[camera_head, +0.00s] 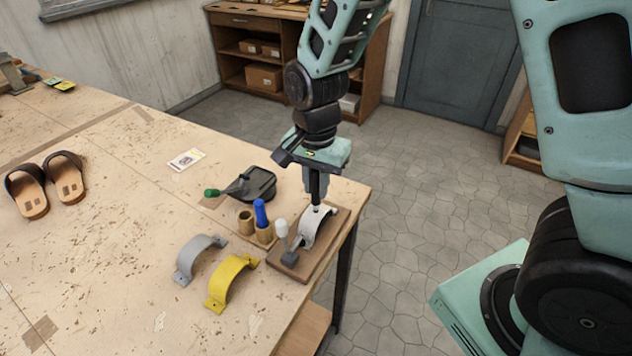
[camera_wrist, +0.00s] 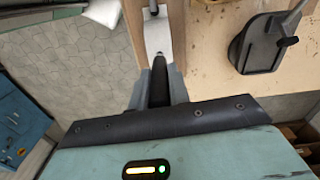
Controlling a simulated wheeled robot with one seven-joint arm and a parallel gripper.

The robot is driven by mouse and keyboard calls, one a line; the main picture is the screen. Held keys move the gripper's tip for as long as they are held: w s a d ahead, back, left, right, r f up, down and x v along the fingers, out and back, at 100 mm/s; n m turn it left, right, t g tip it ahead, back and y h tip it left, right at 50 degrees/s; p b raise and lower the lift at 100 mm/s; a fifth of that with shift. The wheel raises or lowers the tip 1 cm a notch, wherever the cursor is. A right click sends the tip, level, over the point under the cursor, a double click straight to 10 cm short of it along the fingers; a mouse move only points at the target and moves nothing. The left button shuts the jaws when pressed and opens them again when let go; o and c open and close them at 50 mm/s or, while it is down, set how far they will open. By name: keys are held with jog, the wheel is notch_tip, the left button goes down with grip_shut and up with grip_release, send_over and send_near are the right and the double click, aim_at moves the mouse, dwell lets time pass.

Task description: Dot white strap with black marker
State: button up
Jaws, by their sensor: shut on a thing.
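The white strap (camera_head: 309,232) arches over a brown wooden board (camera_head: 296,268) near the table's right corner. It also shows in the wrist view (camera_wrist: 158,38), upper middle. My gripper (camera_head: 315,186) is above the strap's far end, pointing down. It is shut on the black marker (camera_head: 315,196), which stands upright with its lower end at the strap's far end. I cannot tell whether the tip touches. In the wrist view the marker (camera_wrist: 160,80) shows dark between the fingers. No dot can be made out on the strap.
A grey strap (camera_head: 184,262) and a yellow strap (camera_head: 217,286) lie left of the board. Wooden holders, one with a blue marker (camera_head: 261,212), stand beside a white-capped one (camera_head: 281,228). Sandals (camera_head: 66,178) rest far left.

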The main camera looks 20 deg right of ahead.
jog(key=shift+r+p, duration=3.2)
jog(key=shift+r, duration=0.35)
jog(key=shift+f, duration=0.1)
jog(key=shift+f, duration=0.1)
